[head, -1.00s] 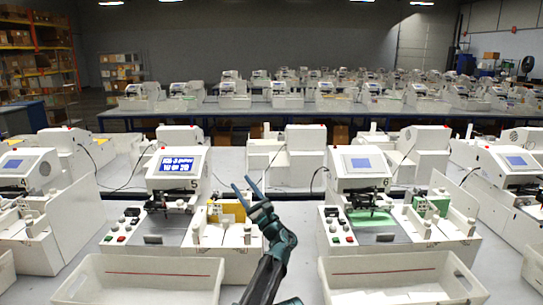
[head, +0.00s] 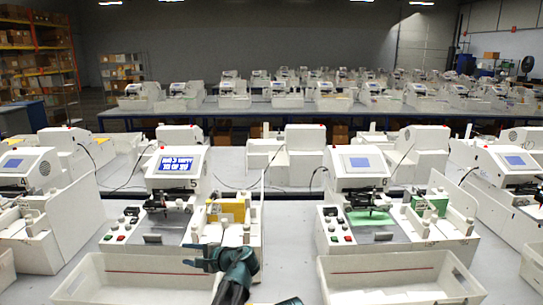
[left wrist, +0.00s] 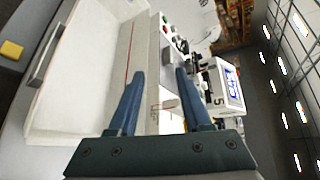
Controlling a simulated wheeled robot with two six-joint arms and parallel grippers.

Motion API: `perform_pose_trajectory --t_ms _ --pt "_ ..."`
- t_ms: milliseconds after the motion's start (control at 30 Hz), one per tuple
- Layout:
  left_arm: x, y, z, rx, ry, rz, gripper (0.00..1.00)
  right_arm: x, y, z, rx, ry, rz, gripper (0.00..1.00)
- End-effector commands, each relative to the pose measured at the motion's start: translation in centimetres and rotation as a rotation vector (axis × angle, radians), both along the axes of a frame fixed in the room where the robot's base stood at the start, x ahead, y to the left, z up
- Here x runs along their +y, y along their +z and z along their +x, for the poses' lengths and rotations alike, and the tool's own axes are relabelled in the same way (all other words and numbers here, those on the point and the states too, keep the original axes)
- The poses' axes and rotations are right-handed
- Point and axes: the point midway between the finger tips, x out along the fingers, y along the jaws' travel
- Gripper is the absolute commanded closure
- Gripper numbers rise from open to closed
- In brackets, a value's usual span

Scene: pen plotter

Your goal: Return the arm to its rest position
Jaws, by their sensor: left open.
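My left gripper (head: 187,255) is low in the head view, in front of plotter 5 and over the back right part of the left white bin. Its dark blue fingers point left, apart, with nothing between them. In the left wrist view the open fingers (left wrist: 160,74) show against the bin's wall and the plotter. Plotter 5 (head: 168,160) has a lit blue screen, which also shows in the left wrist view (left wrist: 232,84).
The left white bin (head: 95,284) and the right white bin (head: 400,280) stand at the front. Plotter 6 (head: 360,170) stands to the right with a green sheet (head: 370,218). A yellow block (head: 226,211) is beside plotter 5. Bare table (head: 287,245) lies between the stations.

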Motion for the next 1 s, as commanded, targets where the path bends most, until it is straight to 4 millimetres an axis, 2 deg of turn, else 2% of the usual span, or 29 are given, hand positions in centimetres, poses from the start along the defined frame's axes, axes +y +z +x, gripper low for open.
perform_pose_trajectory --t_ms 33,133,200,300,500,800,1000 --pt "1.0 -2.2 -2.7 -0.009 0.054 -0.124 0.51 0.0 0.0 0.0 0.000 0.000 0.000 0.25" --pt "1.2 -6.5 -6.8 -0.026 0.174 -0.385 0.51 0.0 0.0 0.0 0.000 0.000 0.000 0.25" --pt "0.6 -9.1 -9.6 -0.033 0.264 -0.558 0.51 0.0 0.0 0.0 0.000 0.000 0.000 0.25" --pt "-0.8 -11.7 -12.8 -0.035 0.377 -0.763 0.51 0.0 0.0 0.0 0.000 0.000 0.000 0.25" --pt "-4.0 -14.2 -17.1 -0.023 0.546 -1.041 0.51 0.0 0.0 0.0 0.000 0.000 0.000 0.25" --pt "-8.2 -15.2 -21.4 0.013 0.735 -1.327 0.51 0.0 0.0 0.0 0.000 0.000 0.000 0.25" --pt "-11.9 -17.7 -22.6 0.097 0.669 -1.274 0.51 0.0 -2.4 0.0 0.000 0.000 0.000 0.25"
